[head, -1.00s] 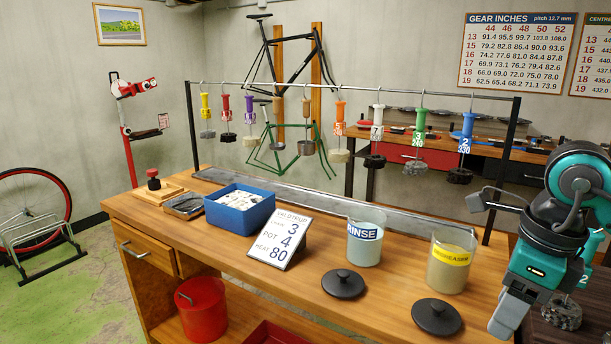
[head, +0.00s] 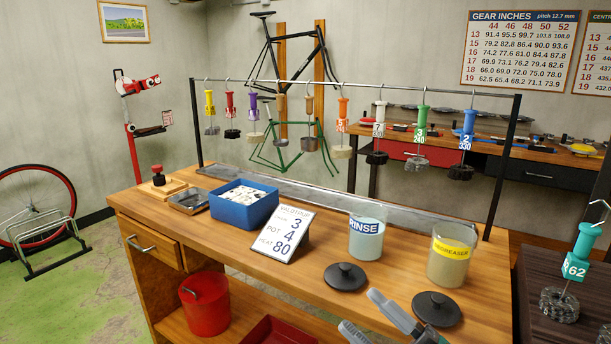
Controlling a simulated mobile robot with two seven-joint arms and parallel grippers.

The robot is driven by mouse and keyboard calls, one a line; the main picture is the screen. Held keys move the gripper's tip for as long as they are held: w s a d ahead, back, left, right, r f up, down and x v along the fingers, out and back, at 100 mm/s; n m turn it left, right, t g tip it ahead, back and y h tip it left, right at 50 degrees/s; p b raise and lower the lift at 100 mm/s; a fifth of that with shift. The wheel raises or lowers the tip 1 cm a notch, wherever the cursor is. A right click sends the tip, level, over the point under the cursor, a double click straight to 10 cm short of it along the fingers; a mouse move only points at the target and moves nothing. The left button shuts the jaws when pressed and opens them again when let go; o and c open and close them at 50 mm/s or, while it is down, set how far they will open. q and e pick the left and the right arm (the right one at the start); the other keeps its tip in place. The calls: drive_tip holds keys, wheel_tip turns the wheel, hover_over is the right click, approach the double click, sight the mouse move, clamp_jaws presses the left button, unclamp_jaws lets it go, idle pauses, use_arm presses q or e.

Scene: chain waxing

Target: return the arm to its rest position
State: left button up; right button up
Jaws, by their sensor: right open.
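My right gripper (head: 358,309) is at the bottom edge, right of centre. Its two grey fingers are spread apart with nothing between them, and the rest of the arm is cut off by the frame. It is in front of the workbench (head: 270,300), below the black lids. My left gripper is not in view. A teal handle marked 62 (head: 578,258), with a dark chain bundle (head: 559,304) below it, is at the far right by a dark surface (head: 535,275), apart from my gripper.
On the bench are a rinse jar (head: 367,240), a degreaser jar (head: 448,265), black lids (head: 346,276) (head: 437,308), a number sign (head: 282,234) and a blue bin (head: 243,213). Several coloured handles with chains hang from a rail (head: 300,82) above.

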drive_tip(key=s+d+f+m+t+h, duration=0.15)
drive_tip(key=d+f+m+h, duration=0.35)
drive_tip(key=f+m+h, duration=0.6)
drive_tip(key=s+d+f+m+g+h, duration=0.1)
drive_tip(key=s+d+f+m+g, duration=0.1)
drive_tip(key=s+f, duration=0.3)
drive_tip(key=s+d+f+m+g+h, duration=0.1)
drive_tip(key=s+f+m+g, duration=0.3)
drive_tip(key=f, duration=0.7)
drive_tip(key=shift+s+d+f+m+h, duration=0.35)
drive_tip(key=shift+s+m+h, duration=0.25)
drive_tip(key=shift+s+m, duration=0.15)
